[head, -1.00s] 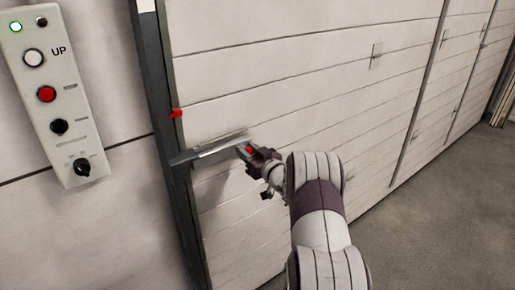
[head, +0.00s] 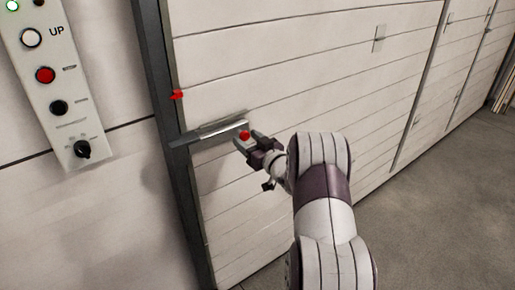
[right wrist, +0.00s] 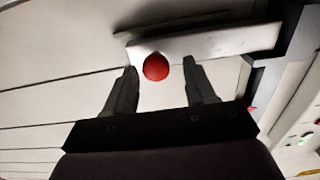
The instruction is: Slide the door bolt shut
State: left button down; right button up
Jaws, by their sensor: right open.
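The door bolt (head: 215,131) is a grey metal bar on the pale panelled door, its left end reaching the dark frame post (head: 160,100). Its red knob (head: 244,135) is near the right end. My right gripper (head: 254,143) is open just to the lower right of the knob. In the right wrist view the red knob (right wrist: 155,67) sits between and slightly beyond the two open fingertips (right wrist: 160,73), with gaps on both sides. The bar (right wrist: 225,42) shows behind it. My left gripper is out of view.
A control panel (head: 58,90) with buttons and a dial is on the wall left of the post. A small red tab (head: 177,94) sticks out at the post's edge above the bolt. Grey floor (head: 440,200) is clear at right.

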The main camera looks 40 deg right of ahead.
jog(key=s, duration=1)
jog(key=shift+a, duration=0.15)
jog(key=shift+w, duration=0.1)
